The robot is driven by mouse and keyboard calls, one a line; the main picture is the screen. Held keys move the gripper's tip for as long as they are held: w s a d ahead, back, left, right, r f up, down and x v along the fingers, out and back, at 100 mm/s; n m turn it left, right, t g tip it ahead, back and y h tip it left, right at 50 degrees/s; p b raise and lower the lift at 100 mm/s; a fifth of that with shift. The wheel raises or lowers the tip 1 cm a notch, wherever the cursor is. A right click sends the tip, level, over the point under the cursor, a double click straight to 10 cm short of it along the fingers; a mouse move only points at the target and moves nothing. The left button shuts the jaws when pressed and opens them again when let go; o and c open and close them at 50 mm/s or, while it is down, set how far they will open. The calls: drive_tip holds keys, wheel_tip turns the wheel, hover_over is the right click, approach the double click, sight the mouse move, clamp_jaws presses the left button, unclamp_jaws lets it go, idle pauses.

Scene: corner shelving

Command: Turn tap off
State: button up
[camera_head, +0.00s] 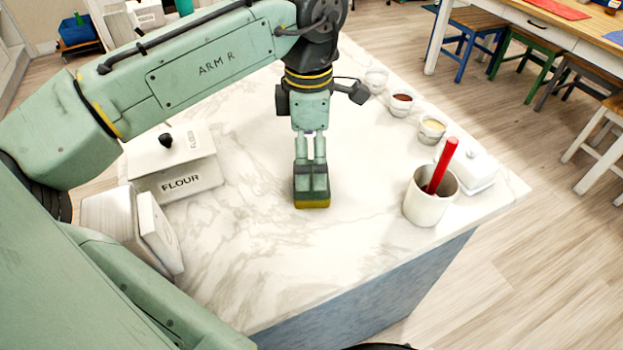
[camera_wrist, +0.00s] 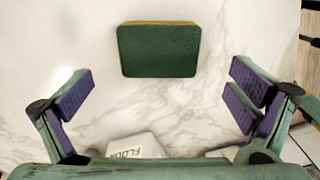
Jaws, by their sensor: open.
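No tap shows in either view. My gripper (camera_head: 311,178) points down over the marble counter (camera_head: 240,240), near its middle. In the wrist view its two fingers (camera_wrist: 162,95) are spread wide apart with nothing held between the pads. A sponge (camera_wrist: 159,50) with a dark green top and a yellow lower layer lies on the counter, just beyond the fingers in that view. In the head view the sponge's yellow edge (camera_head: 312,204) shows right below my fingers, which hide much of it. I cannot tell how high the fingers are above it.
A white flour container (camera_head: 182,184) and white boxes (camera_head: 160,235) stand at left. At right are a white cup (camera_head: 424,208) with a red-handled utensil, a white lidded dish (camera_head: 476,178) and small bowls (camera_head: 431,133). The counter's front middle is clear.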

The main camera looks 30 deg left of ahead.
sight(311, 177)
drive_tip(key=shift+w+d+f+p, duration=0.1)
drive_tip(key=shift+f+p, duration=0.35)
drive_tip(key=shift+f, duration=2.25)
drive_tip(key=c, duration=0.8)
drive_tip(key=shift+r, duration=0.15)
drive_tip(key=shift+r, duration=0.6)
wheel_tip(311, 177, up, 2)
drive_tip(key=shift+d+b, duration=0.15)
drive_tip(key=shift+b, duration=0.35)
drive_tip(key=s+d, duration=0.3)
drive_tip(key=s, duration=0.1)
drive_tip(key=s+d+r+b, duration=0.1)
drive_tip(key=s+d, duration=0.2)
drive_tip(key=s, duration=0.1)
drive_tip(key=s+d+b, duration=0.1)
drive_tip(key=s+d, duration=0.2)
drive_tip(key=s, duration=0.1)
drive_tip(key=shift+s+d+r, duration=0.15)
drive_tip(key=shift+s+r, duration=0.15)
drive_tip(key=shift+s, duration=0.1)
